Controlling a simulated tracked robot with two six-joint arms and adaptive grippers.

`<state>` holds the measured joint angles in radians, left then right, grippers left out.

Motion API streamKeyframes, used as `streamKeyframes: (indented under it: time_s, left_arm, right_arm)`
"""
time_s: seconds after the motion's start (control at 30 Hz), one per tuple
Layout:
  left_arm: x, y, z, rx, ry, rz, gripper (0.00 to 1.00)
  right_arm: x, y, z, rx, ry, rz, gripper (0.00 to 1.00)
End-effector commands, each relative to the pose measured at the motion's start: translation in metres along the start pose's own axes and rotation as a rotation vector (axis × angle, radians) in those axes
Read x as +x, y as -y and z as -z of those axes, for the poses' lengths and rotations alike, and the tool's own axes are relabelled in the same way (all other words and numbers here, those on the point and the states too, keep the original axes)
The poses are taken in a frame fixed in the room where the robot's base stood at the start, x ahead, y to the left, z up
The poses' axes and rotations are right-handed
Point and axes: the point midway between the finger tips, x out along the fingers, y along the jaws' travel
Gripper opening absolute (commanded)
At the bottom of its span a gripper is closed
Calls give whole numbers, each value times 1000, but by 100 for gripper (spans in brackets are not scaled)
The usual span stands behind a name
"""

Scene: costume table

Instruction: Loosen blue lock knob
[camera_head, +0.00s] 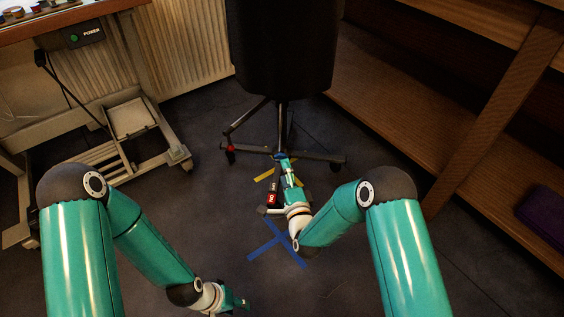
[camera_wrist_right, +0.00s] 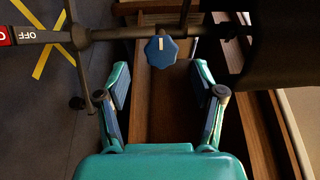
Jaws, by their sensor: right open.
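The blue lock knob (camera_wrist_right: 161,52) has a white line on its face, pointing straight up in the right wrist view. It sits on a dark horizontal bar (camera_wrist_right: 120,33). My right gripper (camera_wrist_right: 166,85) is open, its two blue-padded fingers pointing toward the bar. The knob lies between and beyond the fingertips, apart from both. In the head view my right gripper (camera_head: 286,167) is by the base of the black chair (camera_head: 283,45); I cannot clearly make out the knob there. My left gripper (camera_head: 240,304) is low over the floor, away from the chair; its jaws are too small to read.
A wooden shelf (camera_head: 430,120) stands right, a table frame with a POWER box (camera_head: 82,35) left. Blue tape (camera_head: 265,248) crosses open floor. A dark shape (camera_wrist_right: 275,50) crowds the knob's right.

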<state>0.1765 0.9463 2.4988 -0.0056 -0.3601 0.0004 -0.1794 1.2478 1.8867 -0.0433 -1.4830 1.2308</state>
Motion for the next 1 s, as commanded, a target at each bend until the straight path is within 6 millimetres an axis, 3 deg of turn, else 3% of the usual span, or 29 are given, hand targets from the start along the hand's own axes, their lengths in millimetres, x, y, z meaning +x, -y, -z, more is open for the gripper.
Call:
streamKeyframes:
  time_s: [0.1, 0.3, 0.73, 0.77, 1.0]
  left_arm:
    - [12, 4, 0, 0, 0, 0, 40]
    - [20, 7, 0, 0, 0, 0, 40]
    - [21, 8, 0, 0, 0, 0, 40]
    - [21, 8, 0, 0, 0, 0, 40]
    - [21, 8, 0, 0, 0, 0, 40]
  right_arm:
    - [25, -2, 0, -1, -1, 5, 68]
    - [52, -1, 0, -1, 0, 2, 68]
    - [62, 0, 1, -1, -1, -1, 68]
    - [62, 0, 1, -1, -1, -1, 66]
    - [62, 0, 1, -1, -1, -1, 26]
